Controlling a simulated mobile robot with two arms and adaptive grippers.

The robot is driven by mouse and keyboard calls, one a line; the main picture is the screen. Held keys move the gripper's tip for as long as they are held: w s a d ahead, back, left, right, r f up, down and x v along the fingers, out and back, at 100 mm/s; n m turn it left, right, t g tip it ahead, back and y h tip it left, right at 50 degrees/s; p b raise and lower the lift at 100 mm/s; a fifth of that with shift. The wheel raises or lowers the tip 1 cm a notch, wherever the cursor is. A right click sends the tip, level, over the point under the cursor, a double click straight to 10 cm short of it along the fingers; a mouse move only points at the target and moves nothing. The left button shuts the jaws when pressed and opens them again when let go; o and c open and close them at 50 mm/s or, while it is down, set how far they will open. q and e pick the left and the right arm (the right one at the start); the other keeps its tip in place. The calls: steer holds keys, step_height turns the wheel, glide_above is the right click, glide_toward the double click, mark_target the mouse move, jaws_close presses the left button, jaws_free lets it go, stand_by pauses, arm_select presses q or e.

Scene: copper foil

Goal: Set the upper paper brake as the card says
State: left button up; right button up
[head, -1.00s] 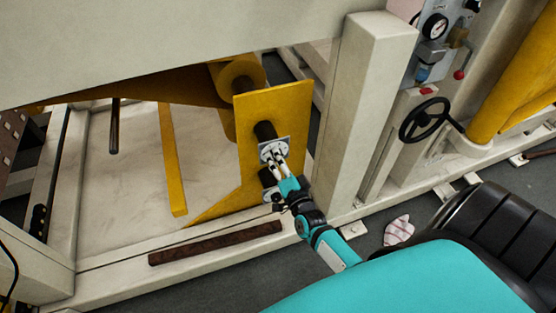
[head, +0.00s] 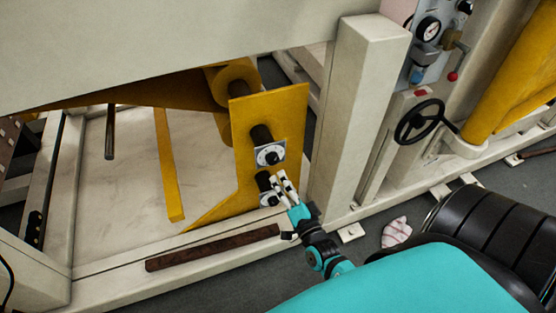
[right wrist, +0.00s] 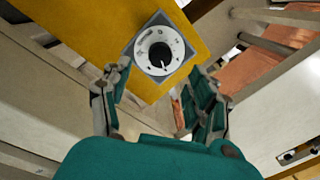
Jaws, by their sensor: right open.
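The upper paper brake dial (head: 270,155), a white round face with a black knob on a square grey plate, sits on the yellow bracket (head: 285,110). A second, lower dial (head: 267,198) is partly hidden behind my right gripper. My right gripper (head: 281,179) is open and empty, in front of the bracket and below the upper dial in the head view. The right wrist view shows one dial (right wrist: 159,50) ahead, beyond and between the spread fingers (right wrist: 160,95), not touched. Its marks are too small to read. No readable card shows. My left gripper is not in view.
A cream upright post (head: 358,110) stands just right of the bracket. Further right are a black handwheel (head: 420,121), a gauge panel (head: 428,50) and a yellow roll (head: 510,90). A dark brown bar (head: 212,248) lies on the lower frame. A striped cloth (head: 396,232) lies on the floor.

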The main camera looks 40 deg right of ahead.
steer(key=shift+v, duration=2.2)
